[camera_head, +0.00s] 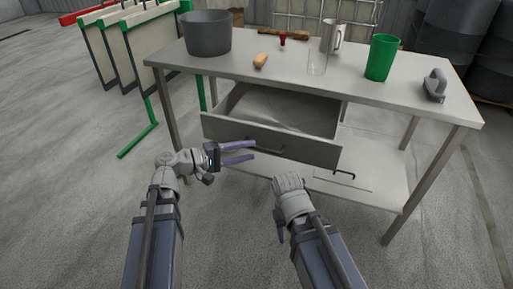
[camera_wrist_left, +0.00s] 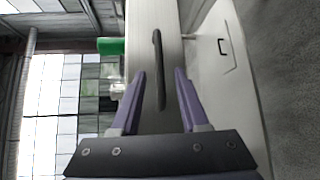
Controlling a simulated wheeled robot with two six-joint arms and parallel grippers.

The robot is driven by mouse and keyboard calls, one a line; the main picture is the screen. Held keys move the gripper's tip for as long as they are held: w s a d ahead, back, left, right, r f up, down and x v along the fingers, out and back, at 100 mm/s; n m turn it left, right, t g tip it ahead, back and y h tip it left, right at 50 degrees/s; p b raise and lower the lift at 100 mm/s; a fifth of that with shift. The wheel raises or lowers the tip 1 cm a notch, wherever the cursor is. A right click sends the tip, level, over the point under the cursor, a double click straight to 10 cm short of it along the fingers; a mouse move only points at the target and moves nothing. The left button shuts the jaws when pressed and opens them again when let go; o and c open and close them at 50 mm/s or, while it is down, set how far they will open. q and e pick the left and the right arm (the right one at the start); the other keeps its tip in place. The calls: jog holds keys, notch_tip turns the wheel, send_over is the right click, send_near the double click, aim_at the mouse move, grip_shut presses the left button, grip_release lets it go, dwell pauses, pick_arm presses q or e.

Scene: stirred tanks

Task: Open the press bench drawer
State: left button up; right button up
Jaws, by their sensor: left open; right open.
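The press bench (camera_head: 300,65) has a grey drawer (camera_head: 310,147) under its top. The drawer stands pulled out, with its empty-looking inside showing. Its dark bar handle (camera_head: 270,149) is on the front panel. My left gripper (camera_head: 254,152) is open just in front of the drawer front, its purple fingers pointing at the handle. In the left wrist view the handle (camera_wrist_left: 159,70) shows ahead of and between the open fingers (camera_wrist_left: 160,80), with no grip on it. My right gripper (camera_head: 290,183) is lower right, apart from the drawer; its fingers are hard to make out.
A lower shelf (camera_head: 385,185) bears a panel with a dark handle (camera_head: 344,174). Green-framed panels (camera_head: 125,45) stand behind left.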

pick_arm(q)
jog(key=shift+v, duration=1.55)
jog(key=s+d+f+m+g+y, duration=0.3)
jog(key=s+d+f+g, duration=0.1)
jog(key=d+f, duration=0.25)
jog(key=s+a+f+m+g+y, duration=0.1)
jog(key=s+f+m+g+y, duration=0.3)
jog(key=s+f+m+y, duration=0.55)
notch_tip(320, 180, up, 27)
jog(key=n+y+p, duration=0.1)
jog(key=y+p, duration=0.2)
jog(key=p, duration=2.6)
jog(key=shift+a+f+p, duration=0.2)
jog(key=shift+a+p, duration=0.1)
jog(key=shift+n, duration=0.25)
